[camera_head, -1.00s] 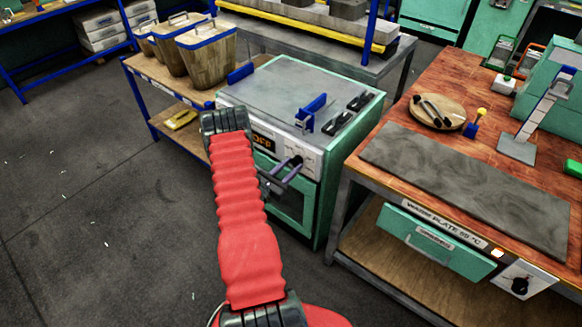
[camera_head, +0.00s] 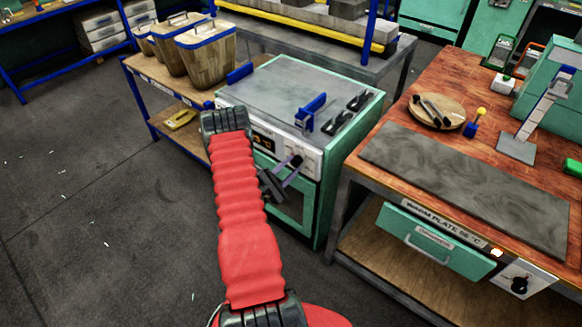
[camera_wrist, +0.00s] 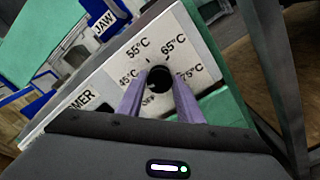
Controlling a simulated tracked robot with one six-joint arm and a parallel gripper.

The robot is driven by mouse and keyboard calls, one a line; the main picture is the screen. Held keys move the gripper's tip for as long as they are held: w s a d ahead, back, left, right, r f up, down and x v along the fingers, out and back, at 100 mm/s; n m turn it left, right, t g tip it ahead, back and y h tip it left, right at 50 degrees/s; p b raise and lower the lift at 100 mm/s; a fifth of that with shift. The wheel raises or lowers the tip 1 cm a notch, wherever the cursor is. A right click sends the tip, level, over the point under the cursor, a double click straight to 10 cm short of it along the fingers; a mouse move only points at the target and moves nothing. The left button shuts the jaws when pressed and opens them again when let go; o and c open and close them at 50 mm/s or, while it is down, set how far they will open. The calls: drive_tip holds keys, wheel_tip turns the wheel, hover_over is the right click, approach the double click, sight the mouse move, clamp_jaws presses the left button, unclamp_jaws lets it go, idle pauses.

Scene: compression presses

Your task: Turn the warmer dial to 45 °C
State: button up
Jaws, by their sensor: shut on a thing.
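The warmer dial (camera_wrist: 159,79) is a dark round knob on a white panel (camera_wrist: 198,50) marked 45, 55, 65 and 75 °C; a lower label is partly covered. Its pointer cannot be made out. My gripper (camera_wrist: 160,88) has its two purple-grey fingers on either side of the dial, shut on it. In the head view the dial (camera_head: 296,160) sits on the front of the green warmer cabinet (camera_head: 313,205), with my gripper (camera_head: 290,170) reaching it from the front left. An orange display (camera_head: 263,141) on the panel is lit, its text too small to read surely.
A wooden-topped bench (camera_head: 420,120) stands close on the right, with a warm plate (camera_head: 465,185) and its own dial (camera_head: 519,285). A blue-framed shelf with wooden bins (camera_head: 205,60) stands behind left. The floor at left is clear.

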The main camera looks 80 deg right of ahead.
drive_tip(key=shift+s+a+f+m, duration=0.1)
drive_tip(key=shift+m, duration=0.6)
drive_tip(key=shift+s+a+f+m, duration=0.1)
drive_tip(key=shift+m, duration=0.6)
drive_tip(key=o, duration=1)
drive_tip(key=shift+d+r, duration=0.1)
drive_tip(key=shift+d, duration=0.05)
drive_tip(key=shift+w, duration=0.1)
drive_tip(key=v, duration=1.4)
drive_tip(key=shift+d, duration=0.1)
